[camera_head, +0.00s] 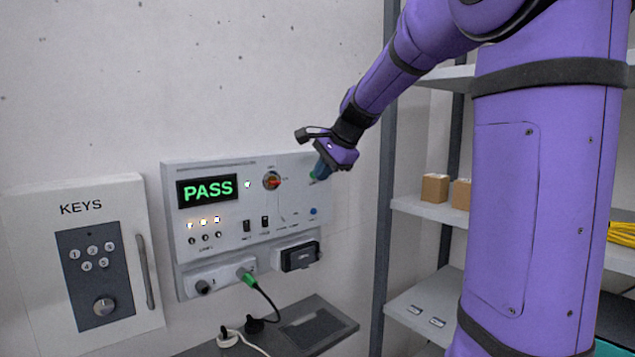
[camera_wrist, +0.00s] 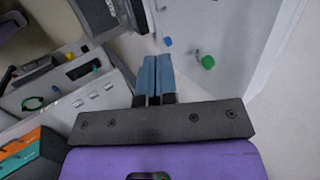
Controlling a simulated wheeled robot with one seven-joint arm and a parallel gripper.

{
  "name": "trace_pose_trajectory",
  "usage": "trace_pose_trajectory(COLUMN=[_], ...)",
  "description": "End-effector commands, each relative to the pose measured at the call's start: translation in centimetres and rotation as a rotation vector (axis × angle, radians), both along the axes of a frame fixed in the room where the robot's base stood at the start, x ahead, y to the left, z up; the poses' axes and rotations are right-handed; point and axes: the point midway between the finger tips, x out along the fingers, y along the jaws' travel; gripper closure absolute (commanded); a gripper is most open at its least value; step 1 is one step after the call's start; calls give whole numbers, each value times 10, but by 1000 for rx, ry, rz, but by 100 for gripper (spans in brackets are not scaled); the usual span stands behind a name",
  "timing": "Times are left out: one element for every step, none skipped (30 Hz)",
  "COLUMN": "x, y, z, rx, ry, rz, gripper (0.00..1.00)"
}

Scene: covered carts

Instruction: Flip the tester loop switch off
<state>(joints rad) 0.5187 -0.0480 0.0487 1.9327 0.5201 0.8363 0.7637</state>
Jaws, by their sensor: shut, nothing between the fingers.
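The tester (camera_head: 235,165) is a pale wall panel with a lit green PASS display (camera_head: 207,190). Two small dark switches, a left one (camera_head: 246,225) and a right one (camera_head: 265,222), sit at its lower middle. Their labels are too small to read surely, so I cannot tell which is the loop switch or how it is set. My gripper (camera_head: 317,174) is at the panel's upper right, above and right of both switches. Its blue fingers (camera_wrist: 157,78) are shut and empty in the wrist view. I cannot tell whether they touch the panel.
A red-and-yellow rotary knob (camera_head: 272,181) and a blue button (camera_head: 313,211) are on the panel. A green plug (camera_head: 246,276) with a black cable sits below. A KEYS box (camera_head: 100,260) is left, a shelf (camera_head: 440,210) right. The wrist view shows a green button (camera_wrist: 208,62).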

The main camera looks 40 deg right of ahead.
Motion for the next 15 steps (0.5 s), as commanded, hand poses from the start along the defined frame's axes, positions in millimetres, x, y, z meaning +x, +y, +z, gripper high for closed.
trace_pose_trajectory(x=[4,7,11,14,18,22,25,28,32,35,39,43,45,48,52], y=[2,2,3,3,4,5,6,7,8,8,9,10,11,12,12], z=[-8,-12,-18,-23,-28,-34,-38,-43,-49,-54,-58,-64,-69,-73,-78], rx=[2,2,2,1,1,2,1,2,2,1,2,1,2,1,1], ry=[4,4,5,4,4,5,4,4,4,4,4,4,4,4,3], rz=[2,2,2,1,1,2,2,3,2,1,2,1,2,1,1], gripper=[100,100,100,100,100,100,100,100,100,100,100,100,100,100,100])
